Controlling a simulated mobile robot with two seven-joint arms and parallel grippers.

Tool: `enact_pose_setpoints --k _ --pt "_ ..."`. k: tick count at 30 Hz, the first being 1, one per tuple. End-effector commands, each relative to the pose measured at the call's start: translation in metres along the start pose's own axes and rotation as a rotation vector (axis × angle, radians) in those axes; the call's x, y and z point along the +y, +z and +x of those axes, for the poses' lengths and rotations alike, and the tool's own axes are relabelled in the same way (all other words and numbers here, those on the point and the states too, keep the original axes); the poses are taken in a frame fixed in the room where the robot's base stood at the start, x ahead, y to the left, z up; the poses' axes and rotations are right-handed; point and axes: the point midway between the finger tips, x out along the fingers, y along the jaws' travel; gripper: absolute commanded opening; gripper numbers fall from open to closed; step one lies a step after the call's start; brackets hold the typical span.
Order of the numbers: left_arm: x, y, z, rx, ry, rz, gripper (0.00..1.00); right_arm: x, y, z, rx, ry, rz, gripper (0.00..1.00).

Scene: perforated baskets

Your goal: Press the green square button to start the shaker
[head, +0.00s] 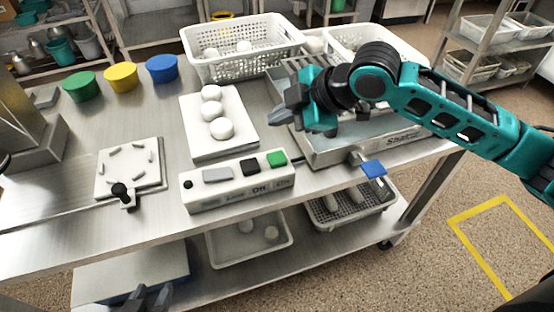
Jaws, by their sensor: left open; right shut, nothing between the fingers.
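The green square button (277,158) sits at the right end of the top of a white control box (205,197). A black square button (250,166) and a grey rectangle (217,174) are beside it, and the front label appears to read "Off". The shaker (405,141), a metal tray unit, stands behind and right of the box, partly hidden by my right arm. My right gripper (283,116) is shut and empty, above and behind the green button, apart from it. My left gripper (148,297) is open at the bottom edge, low in front of the table, mostly cut off.
A blue-ended lever (373,168) sticks out at the shaker's front. A white board (196,146) with round white pieces lies behind the box. Green (80,86), yellow (121,77) and blue (162,69) tubs and a white perforated basket (247,69) stand further back.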

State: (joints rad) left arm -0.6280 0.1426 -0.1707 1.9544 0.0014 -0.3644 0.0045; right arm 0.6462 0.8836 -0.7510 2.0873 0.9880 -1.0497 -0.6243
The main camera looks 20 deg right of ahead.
Motion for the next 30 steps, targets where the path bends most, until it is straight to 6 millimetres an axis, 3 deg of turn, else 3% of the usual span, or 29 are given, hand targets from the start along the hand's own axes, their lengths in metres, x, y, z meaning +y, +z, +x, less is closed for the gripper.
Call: enact_pose_setpoints --k 2,13,30 --pt "0.006 0.011 0.010 -0.001 0.013 -0.004 0.48 -0.009 0.008 0.012 0.001 0.001 -0.001 0.00" --pt "0.021 0.009 0.037 0.037 0.057 -0.009 0.48 -0.028 0.028 0.038 0.001 0.002 -0.001 0.00" --pt "0.019 0.012 0.036 0.034 0.055 -0.005 0.48 -0.038 0.038 0.052 0.000 0.001 0.000 0.00"
